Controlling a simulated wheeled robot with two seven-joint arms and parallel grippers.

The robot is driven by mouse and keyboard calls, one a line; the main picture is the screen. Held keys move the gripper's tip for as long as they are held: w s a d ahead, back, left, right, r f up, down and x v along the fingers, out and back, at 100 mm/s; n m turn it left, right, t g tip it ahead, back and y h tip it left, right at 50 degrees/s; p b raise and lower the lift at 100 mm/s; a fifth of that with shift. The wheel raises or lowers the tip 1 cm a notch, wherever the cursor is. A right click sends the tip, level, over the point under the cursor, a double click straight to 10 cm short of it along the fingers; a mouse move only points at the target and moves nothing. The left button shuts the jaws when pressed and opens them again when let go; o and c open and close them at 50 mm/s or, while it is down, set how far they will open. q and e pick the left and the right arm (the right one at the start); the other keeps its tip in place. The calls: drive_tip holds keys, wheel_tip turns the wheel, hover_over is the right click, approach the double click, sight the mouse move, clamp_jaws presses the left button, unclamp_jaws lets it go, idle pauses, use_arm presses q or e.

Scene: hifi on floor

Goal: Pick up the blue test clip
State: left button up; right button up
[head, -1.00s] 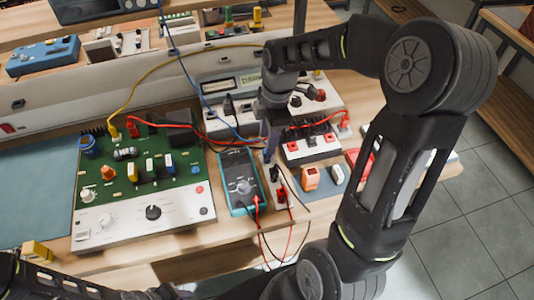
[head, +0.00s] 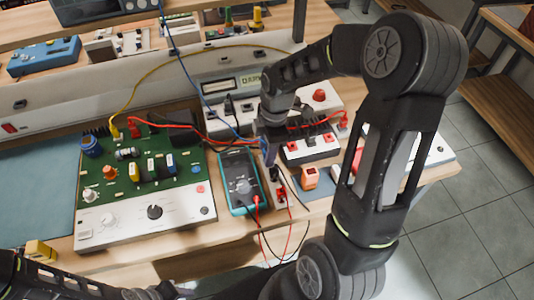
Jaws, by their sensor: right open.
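My right gripper (head: 271,143) points down over the bench, just above the multimeter's upper right corner, and is open. A narrow blue piece that looks like the blue test clip (head: 268,156) shows at its fingertips, at the end of the blue lead (head: 190,75). The gripper hides part of it, and I cannot tell whether the fingers touch it. My left arm (head: 60,287) lies along the bottom left edge; its gripper end (head: 155,293) is dark and partly cut off.
A teal multimeter (head: 240,182) stands left of the fingertips, beside a green circuit board unit (head: 145,185). Red and black leads cross close by. A white unit with red buttons (head: 312,148) and an orange item (head: 310,177) lie to the right.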

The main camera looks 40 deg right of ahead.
clamp_jaws()
idle(0.4)
wheel_tip(320, 180, up, 10)
drive_tip(key=shift+r+b, duration=0.1)
drive_tip(key=shift+b, duration=0.45)
idle(0.8)
wheel_tip(320, 180, up, 7)
drive_tip(key=p, duration=0.5)
idle(0.8)
drive_tip(key=shift+p, duration=0.35)
